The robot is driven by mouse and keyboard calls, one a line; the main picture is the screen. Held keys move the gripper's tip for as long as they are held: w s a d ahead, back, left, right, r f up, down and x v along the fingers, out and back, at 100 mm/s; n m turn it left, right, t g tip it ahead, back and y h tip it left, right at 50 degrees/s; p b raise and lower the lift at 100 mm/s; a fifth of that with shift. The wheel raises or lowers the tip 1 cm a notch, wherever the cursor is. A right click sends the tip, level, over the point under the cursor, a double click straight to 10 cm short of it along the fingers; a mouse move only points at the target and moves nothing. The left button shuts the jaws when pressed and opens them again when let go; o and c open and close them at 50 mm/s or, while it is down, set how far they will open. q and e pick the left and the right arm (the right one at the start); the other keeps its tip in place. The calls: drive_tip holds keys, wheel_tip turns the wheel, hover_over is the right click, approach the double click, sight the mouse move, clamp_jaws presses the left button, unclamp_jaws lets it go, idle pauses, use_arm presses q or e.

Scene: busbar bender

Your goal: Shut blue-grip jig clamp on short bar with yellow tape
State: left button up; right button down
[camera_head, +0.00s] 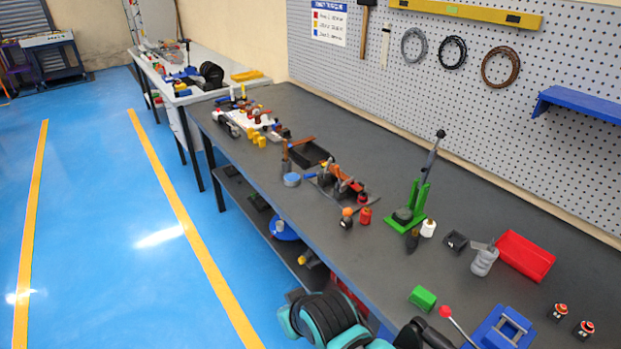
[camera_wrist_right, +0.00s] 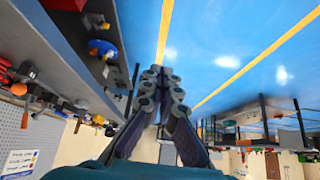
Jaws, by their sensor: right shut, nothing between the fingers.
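A white jig board (camera_head: 232,116) stands on the dark bench toward its far end, with small red, yellow and blue parts on it. My right gripper (camera_wrist_right: 163,72) shows in the right wrist view, fingers together and empty, over the blue floor beside the bench and apart from the jig. My left gripper is not in view.
Several things stand on the bench nearer me: an orange-handled fixture (camera_head: 342,184), a green lever press (camera_head: 406,215), a red bin (camera_head: 525,256) and a blue device (camera_head: 497,331). A lower shelf (camera_head: 262,220) holds items. The blue floor (camera_head: 100,220) left of the bench is clear.

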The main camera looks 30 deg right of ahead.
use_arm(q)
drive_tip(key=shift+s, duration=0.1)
use_arm(e)
drive_tip(key=shift+s, duration=0.1)
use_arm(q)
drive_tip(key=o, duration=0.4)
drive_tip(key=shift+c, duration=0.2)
use_arm(e)
drive_tip(key=w+d+r+m+t+y+p, duration=0.1)
drive_tip(key=w+d+r+m+p, duration=0.25)
drive_tip(key=w+d+m, duration=0.45)
drive_tip(key=w+d+r+m+y+p, duration=0.1)
drive_tip(key=w+d+r+m+p, duration=0.2)
drive_tip(key=w+m, duration=0.9)
use_arm(q)
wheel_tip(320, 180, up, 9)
drive_tip(key=p, duration=0.2)
use_arm(e)
drive_tip(key=w+d+f+m+t, duration=0.1)
drive_tip(key=w+d+m, duration=0.3)
drive_tip(key=d+m, duration=0.4)
drive_tip(key=w+d+m+t, duration=0.2)
drive_tip(key=w+d+m, duration=0.2)
drive_tip(key=d+m, duration=0.4)
drive_tip(key=d, duration=0.4)
drive_tip(key=shift+w+f+m+t, duration=0.2)
drive_tip(key=shift+f+m+t, duration=0.1)
drive_tip(key=shift+f+t, duration=0.1)
